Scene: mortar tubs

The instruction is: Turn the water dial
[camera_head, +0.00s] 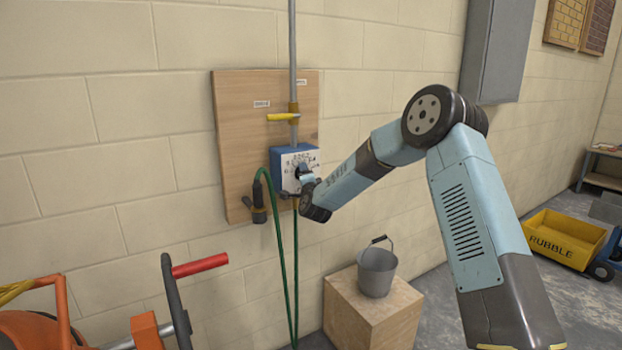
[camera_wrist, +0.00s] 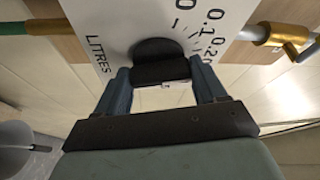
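The water dial's blue box (camera_head: 278,172) with a white printed face is fixed to a wooden board on the wall. In the wrist view the white face (camera_wrist: 110,25) shows the word LITRES and numbers including 0.20. The dial's black knob (camera_wrist: 160,50) sits between my two fingers. My gripper (camera_wrist: 163,75) has a finger against each side of the knob, with no clear gap. In the head view my gripper (camera_head: 305,180) is at the front of the box, and my wrist hides part of the face. A pointer mark on the knob cannot be made out.
A pipe with a yellow-handled valve (camera_head: 284,117) runs above the box. A green hose (camera_head: 272,215) hangs below. A grey bucket (camera_head: 377,272) stands on a wooden block (camera_head: 372,315). An orange machine (camera_head: 60,320) is at lower left, and a yellow rubble tub (camera_head: 565,238) at right.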

